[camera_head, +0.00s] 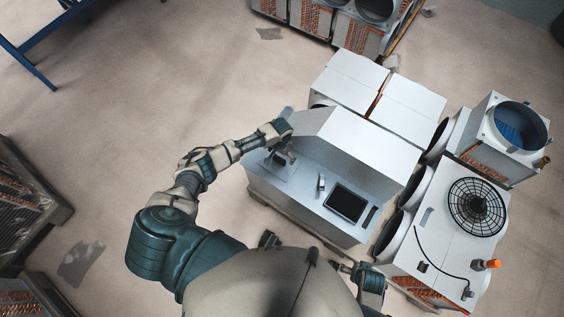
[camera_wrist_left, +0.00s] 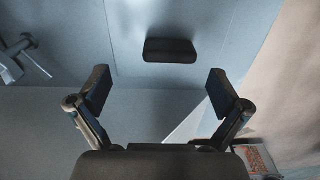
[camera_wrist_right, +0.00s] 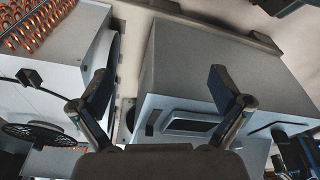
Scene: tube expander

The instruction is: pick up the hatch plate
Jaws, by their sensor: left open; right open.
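In the left wrist view a blue-grey panel (camera_wrist_left: 130,25), which looks like the hatch plate, carries a dark bar handle (camera_wrist_left: 170,50). My left gripper (camera_wrist_left: 160,88) is open and empty, and the handle shows ahead between its fingers, apart from them. In the head view my left gripper (camera_head: 286,128) is at the left end of the grey machine (camera_head: 355,148); the handle is not discernible there. My right gripper (camera_wrist_right: 160,88) is open and empty, facing the machine's front side; in the head view it is mostly hidden by my body.
A flat black screen (camera_head: 347,203) and a small fixture (camera_head: 321,183) sit on the machine's ledge. A metal fitting (camera_wrist_left: 35,55) shows at the left wrist view's upper left. White boxes (camera_head: 408,105) stand behind, and a fan unit (camera_head: 455,215) stands right. Floor left is largely open.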

